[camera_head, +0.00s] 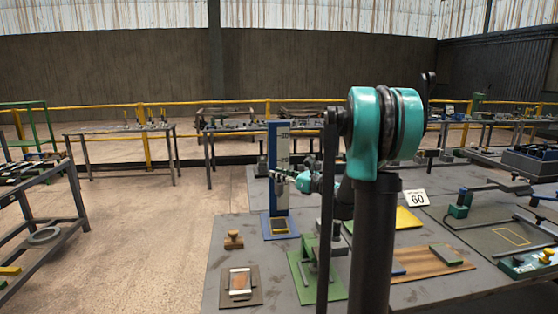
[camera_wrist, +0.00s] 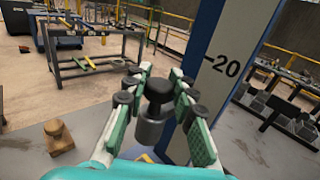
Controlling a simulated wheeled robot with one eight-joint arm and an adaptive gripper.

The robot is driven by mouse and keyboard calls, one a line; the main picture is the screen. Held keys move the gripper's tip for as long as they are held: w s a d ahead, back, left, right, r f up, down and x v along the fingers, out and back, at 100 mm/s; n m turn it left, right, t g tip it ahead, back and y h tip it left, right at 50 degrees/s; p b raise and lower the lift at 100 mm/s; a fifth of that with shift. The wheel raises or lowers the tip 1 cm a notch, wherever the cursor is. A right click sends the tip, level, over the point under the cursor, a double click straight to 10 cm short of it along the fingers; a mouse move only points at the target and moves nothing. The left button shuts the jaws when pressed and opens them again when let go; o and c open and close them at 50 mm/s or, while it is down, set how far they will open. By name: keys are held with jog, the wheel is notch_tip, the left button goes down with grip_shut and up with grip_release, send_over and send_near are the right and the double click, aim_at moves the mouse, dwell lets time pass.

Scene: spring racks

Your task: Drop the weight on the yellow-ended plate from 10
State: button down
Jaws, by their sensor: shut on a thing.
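My gripper (camera_wrist: 158,80) is shut on a dark grey weight (camera_wrist: 150,130) by its black knobbed top, and the weight hangs upright. In the head view my gripper (camera_head: 284,176) is raised beside the blue post with a white scale (camera_head: 283,150), above its foot. In the wrist view the post (camera_wrist: 205,75) stands just right of the weight, with the mark 20 near the gripper's height; the mark 10 cannot be made out. The yellow-ended plate (camera_head: 279,226) lies on the blue base at the post's foot. In the wrist view the weight and gripper mostly hide it.
A card reading 60 (camera_head: 417,198) and a yellow plate (camera_head: 408,218) lie to the right.

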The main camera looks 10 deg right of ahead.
jog(key=shift+f, duration=0.85)
jog(key=c, duration=1.2)
grip_release()
jog(key=shift+s+d, duration=0.1)
jog(key=v, duration=1.1)
jog(key=shift+s+d+r, duration=0.1)
jog(key=shift+s+d, duration=0.15)
jog(key=shift+s, duration=0.05)
jog(key=shift+d, duration=0.1)
